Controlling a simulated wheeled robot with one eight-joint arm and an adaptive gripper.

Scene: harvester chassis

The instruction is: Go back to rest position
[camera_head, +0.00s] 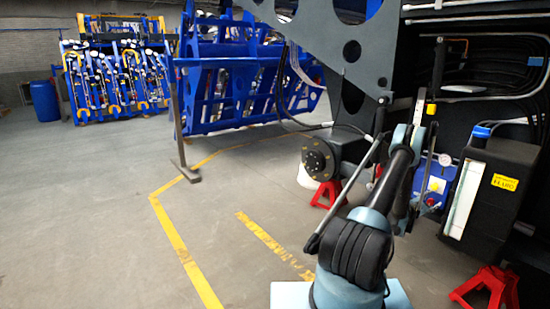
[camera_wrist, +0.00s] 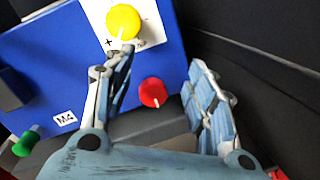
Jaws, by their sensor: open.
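In the wrist view my gripper (camera_wrist: 162,58) is open, with nothing between its fingers. It faces a blue panel (camera_wrist: 60,75) with a yellow knob (camera_wrist: 123,22), a red knob (camera_wrist: 153,92) and a green knob (camera_wrist: 27,143). The left fingertip overlaps the lower edge of the yellow knob's white plate; I cannot tell whether it touches. The red knob shows between the fingers, lower down. In the head view my arm reaches up and forward from the bottom, and the blue panel (camera_head: 436,185) shows beside its end. The fingers are hard to make out there.
The dark chassis (camera_head: 470,60) with hoses hangs close above and right of my arm. A black box (camera_head: 493,195) stands at the right. Red stands (camera_head: 490,287) are low on the floor. Open floor (camera_head: 90,220) with yellow lines lies left; blue racks (camera_head: 115,75) stand behind.

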